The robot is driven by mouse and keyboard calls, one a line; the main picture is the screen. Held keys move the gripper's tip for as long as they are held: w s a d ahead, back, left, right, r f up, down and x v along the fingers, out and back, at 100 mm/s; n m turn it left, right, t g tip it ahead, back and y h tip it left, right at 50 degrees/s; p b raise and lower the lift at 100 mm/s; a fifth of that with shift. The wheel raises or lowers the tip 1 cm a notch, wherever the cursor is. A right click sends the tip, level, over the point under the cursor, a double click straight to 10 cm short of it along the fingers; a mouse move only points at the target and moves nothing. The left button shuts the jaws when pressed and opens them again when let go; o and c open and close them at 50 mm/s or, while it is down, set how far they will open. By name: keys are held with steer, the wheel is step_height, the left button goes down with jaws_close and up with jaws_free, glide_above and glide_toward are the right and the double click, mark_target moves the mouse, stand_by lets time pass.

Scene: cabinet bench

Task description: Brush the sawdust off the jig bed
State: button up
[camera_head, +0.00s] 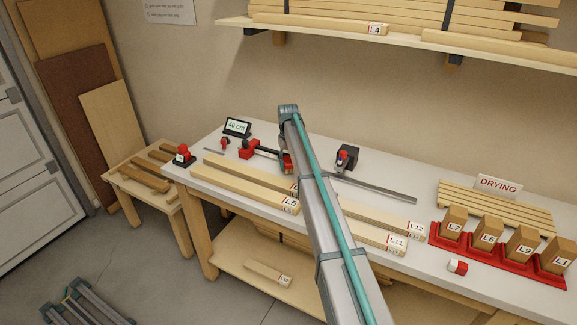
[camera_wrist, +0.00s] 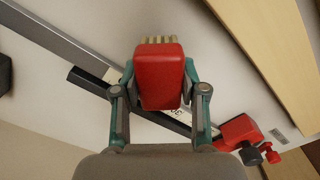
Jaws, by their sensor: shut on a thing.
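My gripper (camera_wrist: 160,92) is shut on a red-backed brush (camera_wrist: 160,75), one finger on each side of the block. Pale bristles show at its far end. In the wrist view the brush is above a long grey metal rail (camera_wrist: 45,33) and a dark bar (camera_wrist: 88,80) with a white marked strip, which I take to be the jig bed. Whether the bristles touch anything cannot be told. In the head view the rail (camera_head: 375,187) runs across the bench; my arm hides its middle and most of my gripper. No sawdust can be made out.
A red clamp (camera_wrist: 238,130) is close beside the brush. Boards (camera_head: 235,183) lie along the bench front. A display reading 40 cm (camera_head: 237,127) stands behind. Labelled blocks (camera_head: 488,233) stand in red holders at right, before a slatted drying rack (camera_head: 495,205).

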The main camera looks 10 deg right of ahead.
steer(key=shift+s+d+r+p, duration=0.1)
steer(key=shift+s+r+p, duration=0.05)
steer(key=shift+r, duration=0.45)
steer(key=shift+s+d+r+p, duration=0.1)
steer(key=shift+r+p, duration=0.05)
steer(key=shift+r, duration=0.4)
steer(key=shift+w+r+p, duration=0.15)
steer(key=shift+r+p, duration=0.2)
steer(key=shift+r, duration=0.3)
steer(key=shift+r+p, duration=0.45)
steer(key=shift+r, duration=0.95)
steer(key=shift+f, duration=0.1)
